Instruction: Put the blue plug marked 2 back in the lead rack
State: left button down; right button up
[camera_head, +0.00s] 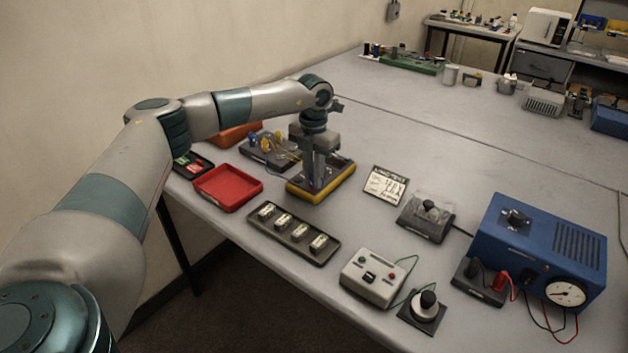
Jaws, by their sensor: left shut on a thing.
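My left gripper (320,178) points down over a yellow-edged dark unit (338,183) left of the table's middle. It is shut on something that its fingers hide. I cannot make out the blue plug marked 2 or its number at this size. Just behind and left of the gripper, a dark holder (257,155) carries yellow parts and thin pale leads; it may be the lead rack, but I cannot tell for sure. My right gripper is not in view.
A red tray (228,188) and a dark strip of several modules (294,233) lie in front. A label card (385,186), a grey switch box (373,278) and a blue gauge box (540,245) stand to the right. The table's far middle is clear.

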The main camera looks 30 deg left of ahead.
aim_at(313, 174)
pick_arm(q)
jog(key=shift+r, duration=0.2)
jog(key=shift+r+p, duration=1.7)
jog(key=shift+r, duration=1.1)
jog(key=shift+s, duration=0.1)
